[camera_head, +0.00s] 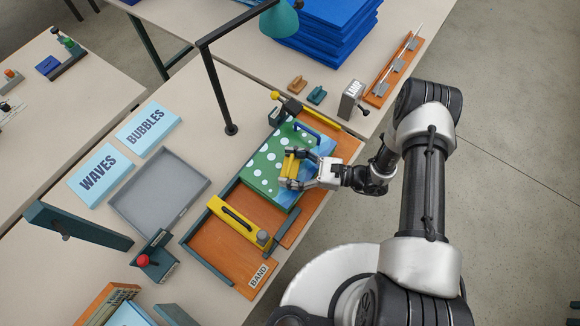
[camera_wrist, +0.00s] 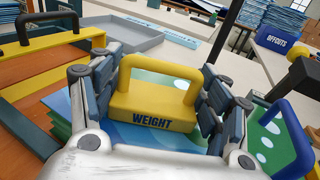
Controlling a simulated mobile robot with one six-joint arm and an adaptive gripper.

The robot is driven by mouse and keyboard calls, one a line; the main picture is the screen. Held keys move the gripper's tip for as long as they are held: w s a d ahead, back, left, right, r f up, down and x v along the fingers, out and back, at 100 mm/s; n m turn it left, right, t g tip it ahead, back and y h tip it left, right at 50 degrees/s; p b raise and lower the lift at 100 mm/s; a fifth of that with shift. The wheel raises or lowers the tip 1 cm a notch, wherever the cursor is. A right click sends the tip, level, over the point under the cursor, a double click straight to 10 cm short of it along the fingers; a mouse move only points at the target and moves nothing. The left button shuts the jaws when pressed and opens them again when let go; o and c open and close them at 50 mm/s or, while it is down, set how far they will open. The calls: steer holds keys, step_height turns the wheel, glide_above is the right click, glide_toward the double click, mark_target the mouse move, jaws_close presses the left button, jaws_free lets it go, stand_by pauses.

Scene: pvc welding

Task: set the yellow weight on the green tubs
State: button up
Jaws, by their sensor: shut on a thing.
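My gripper (camera_head: 291,176) is shut on the yellow weight (camera_head: 290,163), a block with a looped handle. In the wrist view the weight (camera_wrist: 152,121), labelled WEIGHT, sits upright between the two fingers of my gripper (camera_wrist: 157,92). It is over the green sheet stack with white dots (camera_head: 264,164), near a light blue patterned area (camera_wrist: 175,140). I cannot tell whether its base touches the stack. No separate green tubs can be made out.
The orange-brown fixture (camera_head: 221,259) with a yellow clamp bar (camera_head: 236,222) lies in front. A grey tray (camera_head: 187,209) is at left, with WAVES (camera_head: 101,175) and BUBBLES (camera_head: 148,128) signs. A black lamp post (camera_head: 218,92) rises behind. A blue stack (camera_head: 325,38) is farther back.

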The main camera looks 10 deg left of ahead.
steer(key=shift+r, duration=0.1)
steer(key=o, duration=1.8)
steer(key=shift+d, duration=0.4)
steer(key=d, duration=0.7)
steer(key=d+p, duration=0.1)
steer(key=d, duration=0.3)
steer(key=shift+w+d+r, duration=0.15)
steer(key=shift+w+r, duration=0.05)
steer(key=shift+r, duration=0.15)
